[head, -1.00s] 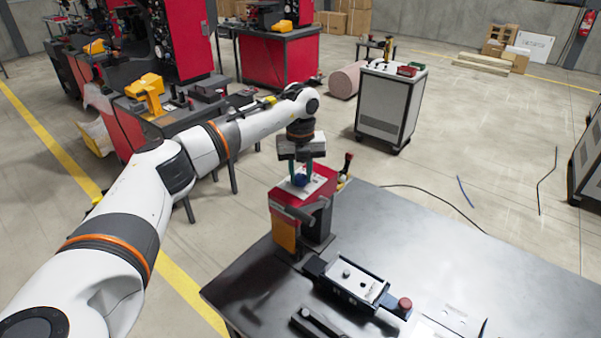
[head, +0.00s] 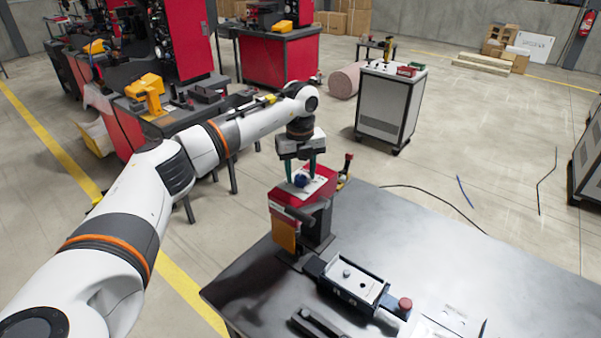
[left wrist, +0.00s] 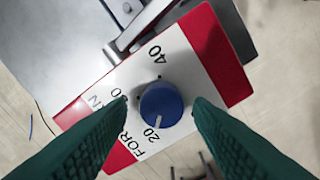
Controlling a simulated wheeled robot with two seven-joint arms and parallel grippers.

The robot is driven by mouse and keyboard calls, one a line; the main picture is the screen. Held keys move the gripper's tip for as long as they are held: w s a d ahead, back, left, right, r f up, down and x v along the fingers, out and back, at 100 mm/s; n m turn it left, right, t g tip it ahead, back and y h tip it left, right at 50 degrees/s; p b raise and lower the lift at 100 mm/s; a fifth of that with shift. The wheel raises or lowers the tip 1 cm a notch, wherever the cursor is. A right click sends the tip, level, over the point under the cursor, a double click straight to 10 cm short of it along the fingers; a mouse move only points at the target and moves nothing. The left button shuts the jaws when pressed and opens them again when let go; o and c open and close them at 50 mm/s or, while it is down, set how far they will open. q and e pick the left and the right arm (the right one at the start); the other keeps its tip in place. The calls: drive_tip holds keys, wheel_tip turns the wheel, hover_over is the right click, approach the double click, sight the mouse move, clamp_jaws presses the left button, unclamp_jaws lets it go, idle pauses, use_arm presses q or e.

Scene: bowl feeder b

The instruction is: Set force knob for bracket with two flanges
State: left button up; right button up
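A blue force knob (head: 300,180) sits on the white dial face of a red machine head (head: 318,188) at the table's left back. In the left wrist view the knob (left wrist: 161,104) has a white mark pointing at or close to 20; a 40 shows on the dial face (left wrist: 190,95). My left gripper (head: 300,178) is over the dial, pointing down, open. Its green fingers stand either side of the knob, with a gap on each side in the left wrist view (left wrist: 160,102). My right gripper is out of view. I cannot make out a bracket with two flanges.
A dark fixture with a white plate (head: 360,286) and a red button (head: 405,304) lie on the table (head: 440,250) before the machine. A red-handled lever (head: 347,165) stands close right of the gripper. A dark bar (head: 318,322) lies at the front.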

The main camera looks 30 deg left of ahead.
sight(301, 177)
use_arm(q)
drive_tip(key=shift+f, duration=0.15)
drive_tip(key=shift+r, duration=0.35)
wheel_tip(301, 177, up, 11)
drive_tip(key=b, duration=0.4)
drive_tip(key=shift+r, duration=0.15)
drive_tip(key=shift+s, duration=0.1)
